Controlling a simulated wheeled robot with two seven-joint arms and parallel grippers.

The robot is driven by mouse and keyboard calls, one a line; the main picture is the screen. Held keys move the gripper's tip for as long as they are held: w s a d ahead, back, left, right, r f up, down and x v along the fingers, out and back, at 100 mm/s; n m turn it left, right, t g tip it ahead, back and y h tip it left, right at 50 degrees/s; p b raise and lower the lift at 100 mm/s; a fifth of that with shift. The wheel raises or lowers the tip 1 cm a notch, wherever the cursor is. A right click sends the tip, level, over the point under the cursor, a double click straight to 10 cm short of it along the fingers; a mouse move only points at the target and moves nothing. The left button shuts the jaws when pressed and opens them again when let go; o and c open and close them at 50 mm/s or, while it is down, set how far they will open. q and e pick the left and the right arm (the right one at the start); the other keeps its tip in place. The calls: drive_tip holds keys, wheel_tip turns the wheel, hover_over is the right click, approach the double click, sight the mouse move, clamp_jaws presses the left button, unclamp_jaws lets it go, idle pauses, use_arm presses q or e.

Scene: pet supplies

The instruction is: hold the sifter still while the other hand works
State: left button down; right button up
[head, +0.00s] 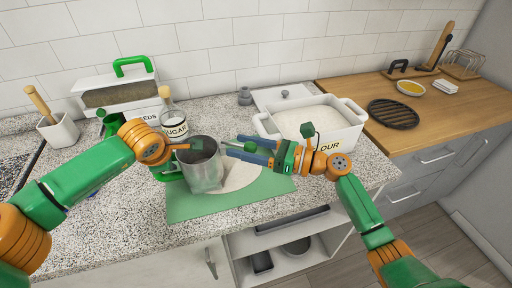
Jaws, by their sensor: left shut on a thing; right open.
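The metal sifter (204,172) stands upright over the green mat (190,208), in front of the sugar canister. My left gripper (190,148) comes in from the left and is shut on the sifter near its rim. My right gripper (236,150) comes in from the right, open, with its fingers pointing left at the sifter's right side. I cannot tell whether they touch it. A pale heap of flour (240,175) lies on the mat to the right of the sifter, partly under my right gripper. The sifter's underside and inside are hard to make out.
A white flour bin (345,140), full of white powder, stands just behind my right gripper. A sugar canister (174,124) and a seed box with a green handle (120,92) stand at the back left. Speckled counter is free at the front left. A black trivet (393,114) lies far right.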

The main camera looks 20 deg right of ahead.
drive_tip(key=v, duration=1)
drive_tip(key=shift+s+d, duration=0.25)
drive_tip(key=shift+s, duration=0.05)
drive_tip(key=shift+r, duration=0.1)
use_arm(q)
drive_tip(key=c, duration=0.6)
unclamp_jaws()
drive_tip(key=shift+f, duration=0.1)
drive_tip(key=shift+w, duration=0.1)
use_arm(e)
drive_tip(key=shift+w, duration=0.15)
use_arm(q)
drive_tip(key=v, duration=1.2)
